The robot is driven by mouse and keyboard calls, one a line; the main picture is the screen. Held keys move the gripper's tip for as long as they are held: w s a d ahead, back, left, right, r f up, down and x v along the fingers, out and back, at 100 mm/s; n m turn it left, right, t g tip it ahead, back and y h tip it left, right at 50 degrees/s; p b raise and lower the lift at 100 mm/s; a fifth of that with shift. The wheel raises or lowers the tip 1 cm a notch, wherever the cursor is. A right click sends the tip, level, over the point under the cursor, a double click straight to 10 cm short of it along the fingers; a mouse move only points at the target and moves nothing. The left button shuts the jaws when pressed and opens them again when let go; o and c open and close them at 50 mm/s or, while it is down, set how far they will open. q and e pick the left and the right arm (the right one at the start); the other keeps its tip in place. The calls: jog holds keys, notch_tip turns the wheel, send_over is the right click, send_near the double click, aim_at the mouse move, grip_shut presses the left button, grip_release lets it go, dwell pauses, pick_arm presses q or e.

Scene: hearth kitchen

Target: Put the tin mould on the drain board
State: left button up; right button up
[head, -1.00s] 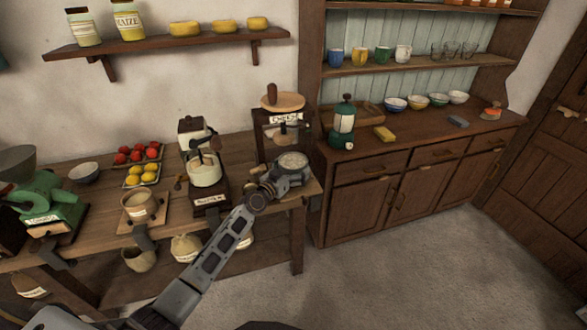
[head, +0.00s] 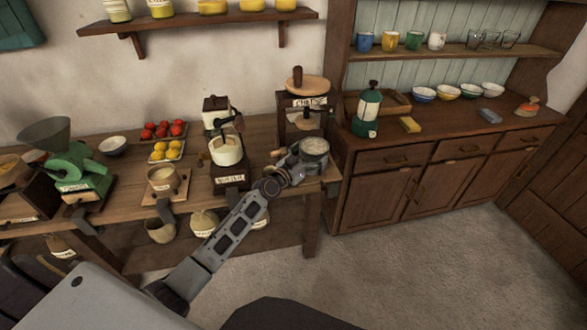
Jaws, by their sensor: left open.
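A round grey tin mould with a pale top (head: 314,146) stands at the right end of the long wooden table, just in front of the cheese press. My left gripper (head: 303,163) is at the mould, reaching in from the lower left. It is open, with its fingers close beside the mould; I cannot tell whether they touch it. I cannot tell for sure which thing is the drain board; a flat wooden piece (head: 328,180) shows under the mould at the table's end. My right gripper is out of view.
The cheese press (head: 302,101) stands right behind the mould. A grinder with a white pot (head: 228,150) is to the left. The floor in front is clear.

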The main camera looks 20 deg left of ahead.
aim_at(305, 160)
pick_arm(q)
jog(key=shift+v, duration=0.8)
jog(key=shift+s+a, duration=0.25)
jog(key=shift+s, duration=0.45)
jog(key=shift+v, duration=1.8)
jog(key=shift+s+a, duration=0.1)
jog(key=shift+s, duration=0.25)
jog(key=shift+s+a, duration=0.2)
jog(key=shift+s, duration=0.65)
jog(key=shift+s+a+r, duration=0.1)
jog(key=shift+s+a, duration=0.05)
jog(key=shift+s, duration=0.2)
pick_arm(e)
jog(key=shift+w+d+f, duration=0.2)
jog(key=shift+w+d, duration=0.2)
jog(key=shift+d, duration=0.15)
